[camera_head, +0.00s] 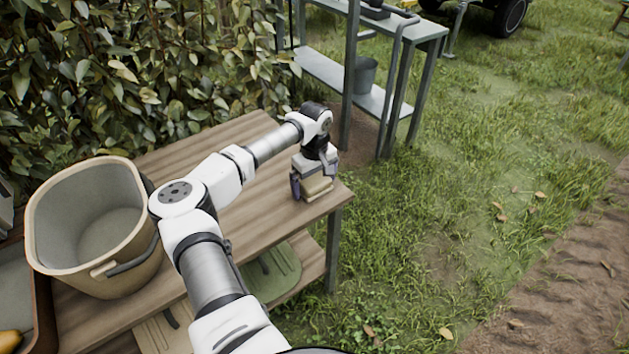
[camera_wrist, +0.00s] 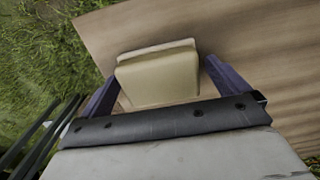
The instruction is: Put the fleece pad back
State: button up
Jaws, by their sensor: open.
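A beige, block-like thing with rounded edges and a paler layer along one side (camera_wrist: 157,76) sits on the wooden table near its right end. It may be the fleece pad; its material is too unclear to tell. It also shows in the head view (camera_head: 317,187), partly hidden by my gripper (camera_head: 313,178). In the wrist view my gripper (camera_wrist: 163,84) is open, with one dark purple finger on each side of the beige thing. A gap shows between it and each finger.
The wooden table (camera_head: 165,150) carries a large beige bucket (camera_head: 110,272) at left. A green mat-like thing (camera_head: 272,272) lies on the shelf below. A metal rack (camera_head: 325,72) with a grey pot (camera_head: 365,75) stands behind. A leafy hedge borders the left; open grass lies right.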

aim_at(314, 179)
notch_tip(314, 179, up, 12)
jog(key=b, duration=0.1)
jog(key=shift+r, duration=0.2)
jog(key=shift+d, duration=0.1)
